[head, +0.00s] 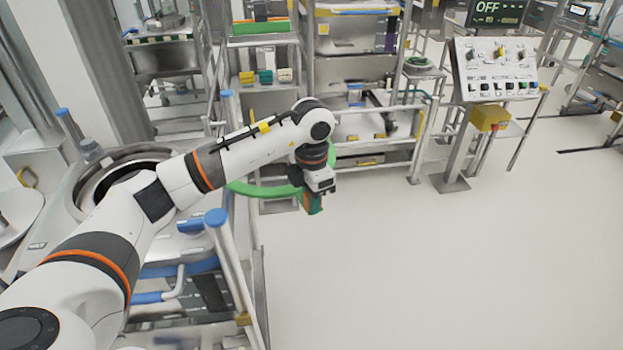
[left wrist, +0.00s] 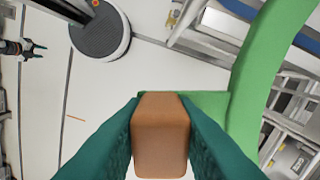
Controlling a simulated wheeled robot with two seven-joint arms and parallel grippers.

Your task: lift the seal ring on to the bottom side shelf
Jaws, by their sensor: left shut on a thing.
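The seal ring is a large green ring (head: 262,190), held off the floor in front of the shelf racks. Part of it hides behind my left arm. My left gripper (head: 313,203) is shut on the ring's brown block-like tab (left wrist: 161,130). In the left wrist view the teal fingers press both sides of the tab, and the green ring (left wrist: 262,80) curves up at the right. The metal side rack (head: 375,152) stands beyond the ring, with low shelves near the floor. What looks like my right gripper (left wrist: 30,48) is small at the left edge; its jaws are unclear.
A round metal vessel (head: 120,165) and blue-capped rails are at the left. The floor (head: 450,270) at the right is clear.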

